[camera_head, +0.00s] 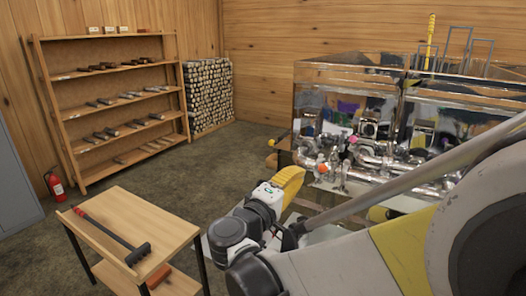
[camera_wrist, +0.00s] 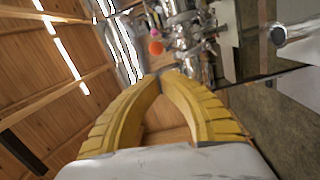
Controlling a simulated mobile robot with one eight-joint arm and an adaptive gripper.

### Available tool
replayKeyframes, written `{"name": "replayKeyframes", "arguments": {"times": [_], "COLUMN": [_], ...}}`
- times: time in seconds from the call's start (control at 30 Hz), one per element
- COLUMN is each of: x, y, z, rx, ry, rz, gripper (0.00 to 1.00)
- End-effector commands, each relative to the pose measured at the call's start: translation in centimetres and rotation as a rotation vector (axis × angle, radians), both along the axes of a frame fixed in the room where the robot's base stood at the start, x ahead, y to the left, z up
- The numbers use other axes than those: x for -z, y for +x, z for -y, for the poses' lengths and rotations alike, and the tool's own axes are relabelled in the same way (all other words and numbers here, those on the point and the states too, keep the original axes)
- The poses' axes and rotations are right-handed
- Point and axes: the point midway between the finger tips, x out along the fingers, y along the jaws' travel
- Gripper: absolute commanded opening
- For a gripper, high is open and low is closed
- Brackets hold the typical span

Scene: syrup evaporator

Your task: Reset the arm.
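My gripper (camera_head: 287,183) is in the air at the middle of the head view, right of the small wooden table and in front of the evaporator. Its two yellow curved fingers show in the wrist view (camera_wrist: 164,75). Their tips meet, with nothing visible between them. The arm is folded close to my body, and its large links fill the lower right of the head view.
The shiny metal evaporator (camera_head: 345,78) with pipes and valves stands behind the arm. A small wooden table (camera_head: 165,215) at front left holds a dark-headed long-handled tool (camera_head: 112,236). A tool shelf (camera_head: 110,73), stacked firewood (camera_head: 208,95) and a fire extinguisher (camera_head: 55,184) stand behind. The middle floor is clear.

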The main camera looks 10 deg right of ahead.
Motion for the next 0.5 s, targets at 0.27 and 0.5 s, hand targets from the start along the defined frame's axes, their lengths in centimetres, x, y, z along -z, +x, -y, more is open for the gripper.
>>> {"name": "replayKeyframes", "arguments": {"times": [0.27, 0.5], "x": [7.0, 12.9], "y": [-7.2, -16.3], "z": [6.2, 3.7], "rx": [0.044, 0.038], "ry": [0.51, 1.1], "rz": [-0.214, -0.28], "gripper": [0.0, 0.0]}}
